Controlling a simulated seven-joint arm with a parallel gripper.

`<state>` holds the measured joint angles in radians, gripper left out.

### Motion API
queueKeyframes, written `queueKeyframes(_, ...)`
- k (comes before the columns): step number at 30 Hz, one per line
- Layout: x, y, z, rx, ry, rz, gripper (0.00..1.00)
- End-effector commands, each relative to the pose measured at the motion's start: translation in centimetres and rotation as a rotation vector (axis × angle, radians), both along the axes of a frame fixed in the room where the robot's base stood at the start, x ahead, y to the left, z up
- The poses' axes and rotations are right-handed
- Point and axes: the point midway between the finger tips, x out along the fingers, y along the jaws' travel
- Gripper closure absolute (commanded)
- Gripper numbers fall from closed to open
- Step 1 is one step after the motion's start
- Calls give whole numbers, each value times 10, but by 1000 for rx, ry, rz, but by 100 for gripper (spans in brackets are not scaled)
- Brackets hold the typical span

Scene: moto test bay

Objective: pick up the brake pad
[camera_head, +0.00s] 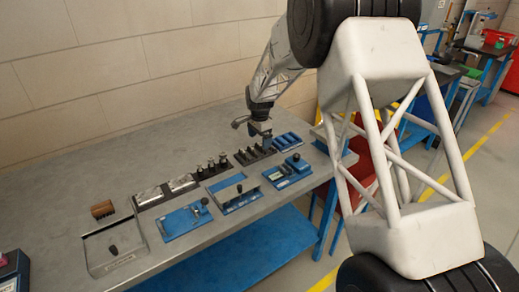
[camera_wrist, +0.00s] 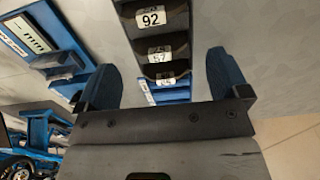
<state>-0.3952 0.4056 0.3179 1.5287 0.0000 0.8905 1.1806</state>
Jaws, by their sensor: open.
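I cannot pick out a brake pad for certain in either view. My gripper (camera_head: 260,136) is over the far right part of the grey workbench, above or beside a dark slotted rack (camera_head: 250,156). In the wrist view my gripper (camera_wrist: 163,72) is open, with two blue fingers wide apart and nothing visible between them but the rack and bench behind. The dark rack (camera_wrist: 156,24) there has labelled compartments, one reading 92 and one reading 57.
The grey workbench (camera_head: 90,165) carries a blue slotted rack (camera_head: 286,141), several blue fixtures (camera_head: 184,219), dark holders with metal parts (camera_head: 166,190), a brown cylindrical part (camera_head: 102,209) and a grey tray (camera_head: 98,263). The wall (camera_head: 100,60) stands behind. Bare bench lies at the back left.

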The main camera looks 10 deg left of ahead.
Motion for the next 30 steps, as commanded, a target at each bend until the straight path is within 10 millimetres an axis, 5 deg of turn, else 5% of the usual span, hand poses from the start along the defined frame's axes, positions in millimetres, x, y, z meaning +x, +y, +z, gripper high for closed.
queueKeyframes(9,0,0,-30,1,-1,0,6)
queueKeyframes(27,0,0,-32,1,-1,0,6)
queueKeyframes(30,0,0,-32,1,-1,0,22)
